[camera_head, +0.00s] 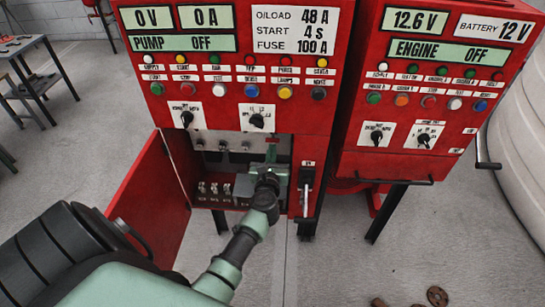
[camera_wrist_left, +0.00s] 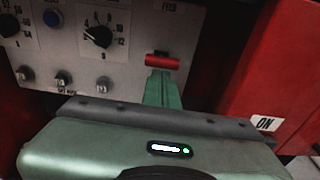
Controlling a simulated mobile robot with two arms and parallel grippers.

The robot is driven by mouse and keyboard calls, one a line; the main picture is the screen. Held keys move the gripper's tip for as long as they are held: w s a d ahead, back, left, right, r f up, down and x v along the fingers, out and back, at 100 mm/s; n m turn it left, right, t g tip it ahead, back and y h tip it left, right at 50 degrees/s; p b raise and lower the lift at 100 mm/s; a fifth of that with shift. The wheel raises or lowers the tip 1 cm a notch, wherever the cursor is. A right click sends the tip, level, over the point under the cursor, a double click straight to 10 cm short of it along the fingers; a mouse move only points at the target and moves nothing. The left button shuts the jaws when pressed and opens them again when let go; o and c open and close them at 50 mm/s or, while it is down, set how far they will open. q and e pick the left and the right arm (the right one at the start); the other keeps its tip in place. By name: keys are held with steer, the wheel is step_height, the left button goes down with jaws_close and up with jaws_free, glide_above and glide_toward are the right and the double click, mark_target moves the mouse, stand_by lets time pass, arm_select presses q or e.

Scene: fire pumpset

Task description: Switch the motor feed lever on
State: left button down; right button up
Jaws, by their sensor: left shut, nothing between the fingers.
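Inside the open compartment of the left red pump cabinet (camera_head: 230,82), a grey panel (camera_wrist_left: 62,45) carries a label reading FEED (camera_wrist_left: 168,6). Below the label is a lever with a red handle (camera_wrist_left: 163,62) and a dark slot just above it. My left gripper (camera_head: 271,149) reaches into the compartment from below. Its fingers are shut and empty, and in the left wrist view the green fingertips (camera_wrist_left: 162,76) are just below the red handle. I cannot tell whether they touch it. In the head view my gripper and the cabinet front hide the lever. My right gripper is not in view.
A red door (camera_head: 150,205) hangs open at the compartment's left. Dials and small knobs (camera_wrist_left: 62,78) are left of the lever. A second red cabinet (camera_head: 430,85) stands right.

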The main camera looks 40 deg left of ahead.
arm_select(q)
steer(key=shift+r, duration=0.25)
steer(key=v, duration=0.7)
steer(key=shift+s+d, duration=0.25)
steer(key=shift+s, duration=0.1)
steer(key=shift+r, duration=0.15)
